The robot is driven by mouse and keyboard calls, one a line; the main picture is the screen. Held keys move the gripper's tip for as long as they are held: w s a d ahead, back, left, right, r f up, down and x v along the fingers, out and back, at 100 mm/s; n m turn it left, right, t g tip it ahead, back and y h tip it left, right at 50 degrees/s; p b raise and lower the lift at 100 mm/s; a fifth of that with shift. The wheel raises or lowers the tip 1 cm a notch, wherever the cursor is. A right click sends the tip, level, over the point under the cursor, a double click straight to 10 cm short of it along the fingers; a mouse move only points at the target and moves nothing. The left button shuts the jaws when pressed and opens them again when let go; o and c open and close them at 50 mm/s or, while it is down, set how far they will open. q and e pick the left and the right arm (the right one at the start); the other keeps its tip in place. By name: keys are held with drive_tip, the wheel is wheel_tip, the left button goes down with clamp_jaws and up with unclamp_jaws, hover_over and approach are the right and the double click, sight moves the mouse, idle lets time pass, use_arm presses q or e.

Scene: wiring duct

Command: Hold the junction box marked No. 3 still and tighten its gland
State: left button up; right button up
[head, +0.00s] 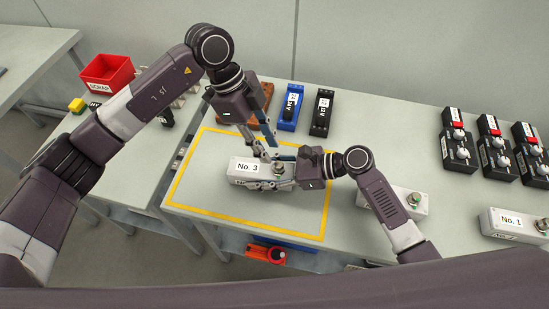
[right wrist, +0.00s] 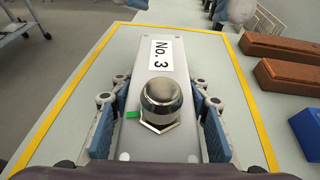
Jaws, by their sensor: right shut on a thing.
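The junction box marked No. 3 (head: 241,172) is a pale grey box lying inside the yellow outline on the table. In the right wrist view the box (right wrist: 150,75) has a domed metal gland (right wrist: 160,98) with a hex base and a green mark beside it. My right gripper (head: 279,172) comes in from the right, its blue-padded fingers shut on the two sides of the box around the gland. My left gripper (head: 264,155) points down at the box from above. Its fingertips show apart beyond the box's far end in the right wrist view (right wrist: 185,6).
Another grey box (head: 404,199) lies right of the outline, and box No. 1 (head: 512,221) lies farther right. Blue (head: 289,110) and black (head: 322,113) blocks stand behind. Black switch units (head: 457,145) stand at right. A red scrap bin (head: 107,75) is at left.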

sight(277, 163)
use_arm(q)
drive_tip(key=shift+x, duration=2.75)
drive_tip(key=shift+a, duration=0.1)
clamp_jaws()
drive_tip(key=shift+m, duration=0.3)
